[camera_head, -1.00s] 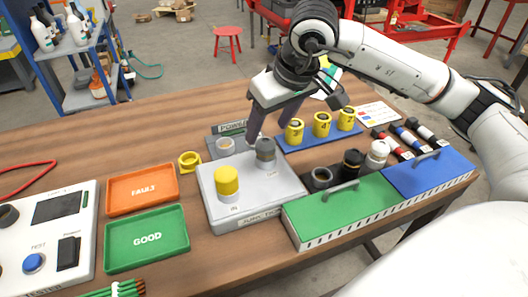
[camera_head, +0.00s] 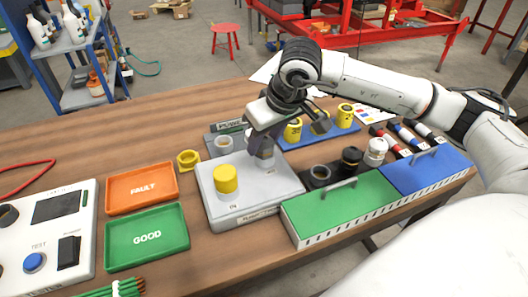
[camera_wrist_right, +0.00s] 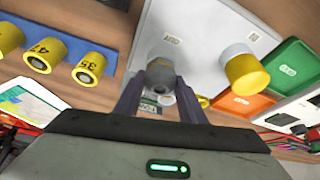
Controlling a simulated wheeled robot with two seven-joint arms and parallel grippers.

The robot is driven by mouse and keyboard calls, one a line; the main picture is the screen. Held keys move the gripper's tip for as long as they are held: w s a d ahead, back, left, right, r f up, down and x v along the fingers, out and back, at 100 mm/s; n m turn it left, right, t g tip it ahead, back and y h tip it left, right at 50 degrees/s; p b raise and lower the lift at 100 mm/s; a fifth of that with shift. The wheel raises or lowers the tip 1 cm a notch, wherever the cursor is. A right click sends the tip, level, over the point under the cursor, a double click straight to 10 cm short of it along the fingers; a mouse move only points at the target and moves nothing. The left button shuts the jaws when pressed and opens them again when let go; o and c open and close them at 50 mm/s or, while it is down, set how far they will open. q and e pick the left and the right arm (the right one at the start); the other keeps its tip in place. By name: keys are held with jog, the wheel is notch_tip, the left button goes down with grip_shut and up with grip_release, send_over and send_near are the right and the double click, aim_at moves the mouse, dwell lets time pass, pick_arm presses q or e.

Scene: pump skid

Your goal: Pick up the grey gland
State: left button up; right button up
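The grey gland (camera_wrist_right: 160,74) stands on the light grey junction box (camera_head: 228,203), near its back right corner. In the head view my right gripper (camera_head: 262,152) is lowered over it and hides most of it. In the right wrist view the two dark fingers of my right gripper (camera_wrist_right: 159,88) stand on either side of the gland, apart, with a narrow gap showing beside it. My left gripper is not in view.
A yellow gland (camera_head: 226,180) stands on the same box, left of the fingers. Yellow parts (camera_head: 293,131) sit in a blue rack behind right. A green cover (camera_head: 340,207), black fittings and a white fitting (camera_head: 375,151) are right. Orange (camera_head: 142,187) and green (camera_head: 147,238) trays are left.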

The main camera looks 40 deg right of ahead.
jog(key=c, duration=0.3)
jog(key=shift+r, duration=0.15)
notch_tip(320, 180, up, 10)
jog(key=shift+f, duration=0.1)
dwell(0.3)
